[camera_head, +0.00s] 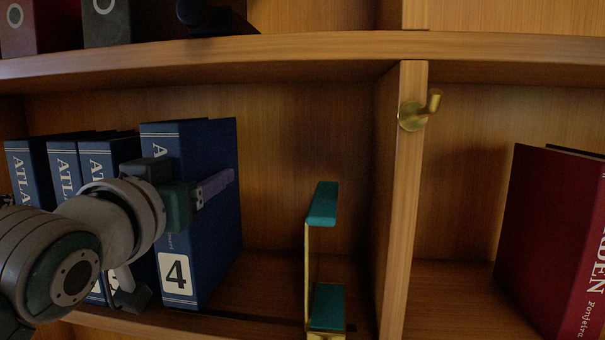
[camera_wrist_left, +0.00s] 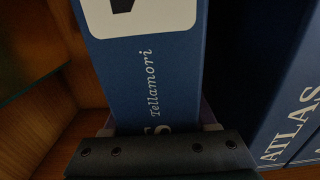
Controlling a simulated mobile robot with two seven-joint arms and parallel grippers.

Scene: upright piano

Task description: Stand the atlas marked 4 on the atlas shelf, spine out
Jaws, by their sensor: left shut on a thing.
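The blue atlas marked 4 (camera_head: 220,250) stands upright in the left compartment of the atlas shelf (camera_head: 265,262), its spine with the white number label facing out. My left gripper (camera_head: 186,190) is shut on it, with one finger along its right cover; the other finger is mostly hidden. In the left wrist view the spine of this atlas (camera_wrist_left: 150,85) fills the middle, above the dark gripper body. Other blue atlases (camera_head: 62,165) stand to its left, partly behind my arm. Whether its base touches the shelf board is hard to tell. My right gripper is not in view.
A brass bookend with teal pads (camera_head: 322,205) stands right of the atlas, with free room between them. A wooden divider (camera_head: 403,210) carries a brass hook (camera_head: 415,112). A red book (camera_head: 550,235) stands in the right compartment. Binders (camera_head: 107,22) stand on the shelf above.

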